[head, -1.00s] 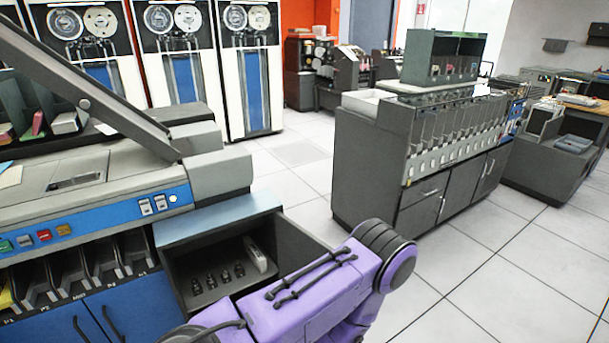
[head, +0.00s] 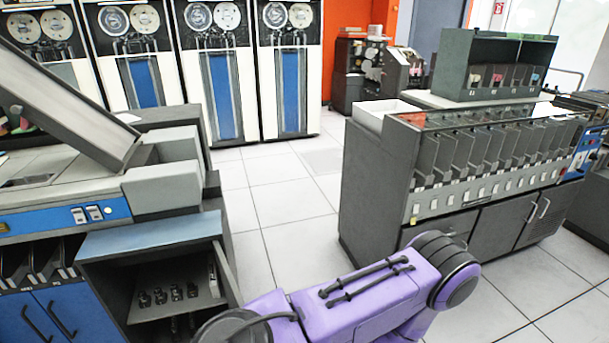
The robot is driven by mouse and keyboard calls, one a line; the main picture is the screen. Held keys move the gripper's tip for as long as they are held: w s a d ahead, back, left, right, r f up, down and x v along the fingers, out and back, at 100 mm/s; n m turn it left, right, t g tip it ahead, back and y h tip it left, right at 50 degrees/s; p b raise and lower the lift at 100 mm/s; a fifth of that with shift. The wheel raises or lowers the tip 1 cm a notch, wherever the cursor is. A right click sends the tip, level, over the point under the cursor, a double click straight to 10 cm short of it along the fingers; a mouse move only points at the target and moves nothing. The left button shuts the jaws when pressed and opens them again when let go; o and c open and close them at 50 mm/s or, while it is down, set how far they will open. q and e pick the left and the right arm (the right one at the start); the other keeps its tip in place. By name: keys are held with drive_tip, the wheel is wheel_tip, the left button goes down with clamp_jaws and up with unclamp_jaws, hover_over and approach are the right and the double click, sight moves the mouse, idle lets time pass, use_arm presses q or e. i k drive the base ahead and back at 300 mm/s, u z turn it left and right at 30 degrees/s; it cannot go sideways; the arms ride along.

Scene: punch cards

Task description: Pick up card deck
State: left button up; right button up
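No card deck can be made out for certain. A reddish item (head: 22,122) shows at the far left edge, partly cut off. A purple arm link of mine crosses the bottom middle. Neither of my grippers is in view.
The grey sorter (head: 390,180) with a row of pockets stands right of centre. A blue-grey machine (head: 140,195) with an open cabinet (head: 175,240) fills the left. Tape drives (head: 208,70) line the back. Free tiled floor (head: 275,205) lies between the machines.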

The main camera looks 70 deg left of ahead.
sight(213, 274)
drive_tip(key=i, duration=1.25)
drive_tip(key=u, duration=3.8)
drive_tip(key=i, duration=0.5)
drive_tip(key=u, duration=0.05)
drive_tip(key=k, duration=1)
drive_tip(key=u, duration=1.5)
drive_tip(key=i, duration=0.85)
drive_tip(key=z, duration=1.45)
